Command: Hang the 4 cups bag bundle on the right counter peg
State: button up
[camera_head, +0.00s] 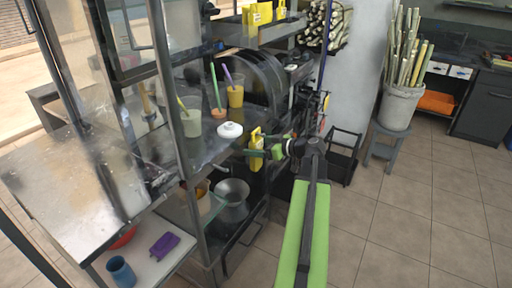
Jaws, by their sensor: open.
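A yellow bag bundle (256,142) with a loop-like top is at the front right edge of the metal counter (207,153). It appears to hang there, but the peg itself is too small or hidden to make out. My gripper (272,150), at the end of my green and black arm, is just right of the bundle at about its height. Its jaws are open. They overlap the bundle's right side in this view, and I cannot tell whether they touch it. Two more yellow bundles, a left one (258,13) and a right one (280,10), are at the upper shelf.
Cups with coloured sticks and a white round item (230,130) stand on the counter. A metal pot (232,198) is below. A dark rack (343,155) and a stool (386,146) with a bucket of cane (402,104) stand right. The tiled floor at right is clear.

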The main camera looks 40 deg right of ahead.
jog(key=p+v, duration=0.5)
jog(key=v, duration=1.2)
jog(key=shift+s, duration=0.2)
jog(key=shift+r, duration=0.1)
